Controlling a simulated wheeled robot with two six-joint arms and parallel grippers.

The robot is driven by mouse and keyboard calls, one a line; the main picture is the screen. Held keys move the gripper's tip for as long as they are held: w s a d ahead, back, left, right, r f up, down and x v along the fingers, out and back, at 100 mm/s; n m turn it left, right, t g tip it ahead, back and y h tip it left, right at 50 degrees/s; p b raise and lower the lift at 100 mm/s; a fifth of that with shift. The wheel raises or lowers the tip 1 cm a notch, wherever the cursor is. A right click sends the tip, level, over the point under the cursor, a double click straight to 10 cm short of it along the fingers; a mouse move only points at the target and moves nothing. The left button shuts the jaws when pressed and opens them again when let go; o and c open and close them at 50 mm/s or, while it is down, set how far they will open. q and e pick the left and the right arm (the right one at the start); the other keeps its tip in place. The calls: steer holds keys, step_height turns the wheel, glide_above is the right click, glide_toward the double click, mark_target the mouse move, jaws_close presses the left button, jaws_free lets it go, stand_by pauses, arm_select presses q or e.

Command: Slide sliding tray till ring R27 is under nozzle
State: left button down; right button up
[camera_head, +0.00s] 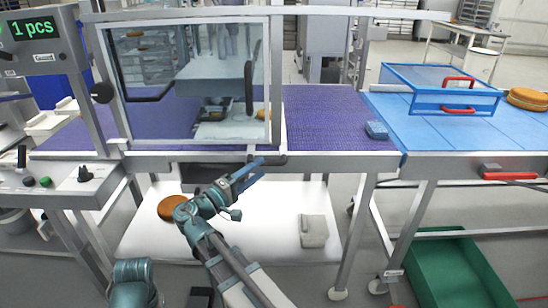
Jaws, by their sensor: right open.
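My right gripper (256,171) is open and empty, with its blue fingers pointing up and right below the glass door's lower right corner. It looks to be in front of the purple belt table's front edge; whether it touches anything, I cannot tell. I cannot pick out a sliding tray, a ring marked R27 or a nozzle for certain. A blue frame with a clear top and red handles (442,91) stands on the blue surface at the right, apart from my gripper. My left gripper is out of view.
A framed glass door (190,80) stands over the purple belt (325,115). A blue block (376,130) lies at the belt's right end. Brown rounds lie on the white lower shelf (172,207) and far right (528,98). A green crate (450,275) stands on the floor.

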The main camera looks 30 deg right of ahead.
mark_target(270, 161)
steer(key=x, duration=0.7)
steer(key=shift+d+p, duration=0.15)
steer(key=shift+p, duration=0.2)
steer(key=shift+w, duration=0.1)
jaws_close()
steer(key=shift+r, duration=0.1)
stand_by(0.8)
